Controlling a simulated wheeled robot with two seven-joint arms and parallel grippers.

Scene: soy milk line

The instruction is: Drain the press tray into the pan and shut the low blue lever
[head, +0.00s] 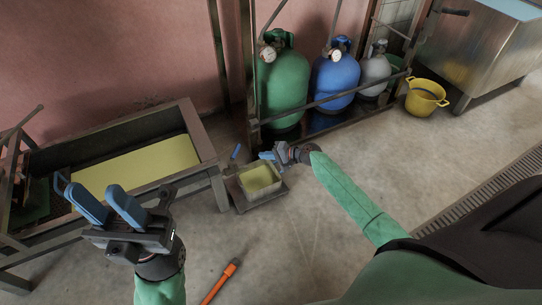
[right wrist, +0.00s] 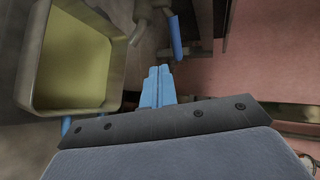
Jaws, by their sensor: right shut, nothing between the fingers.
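The press tray (head: 196,125) is a long metal trough on legs at the left, with pale yellow liquid in it. The pan (head: 241,187) stands low by its right end and also holds pale yellow liquid; it shows at the left of the right wrist view (right wrist: 25,78). The low blue lever (head: 236,152) sticks up above the pan beside the tray's end, and is at the top middle of the right wrist view (right wrist: 176,38). My right gripper (head: 265,155) is shut and empty, beside the pan's far rim and apart from the lever. My left gripper (head: 106,194) is open and empty, in front of the tray.
Green (head: 283,85), blue (head: 336,78) and grey (head: 374,72) gas cylinders stand in a metal rack behind. A yellow bucket (head: 425,98) is at the right. An orange-handled tool (head: 222,280) lies on the floor. The floor at the centre right is clear.

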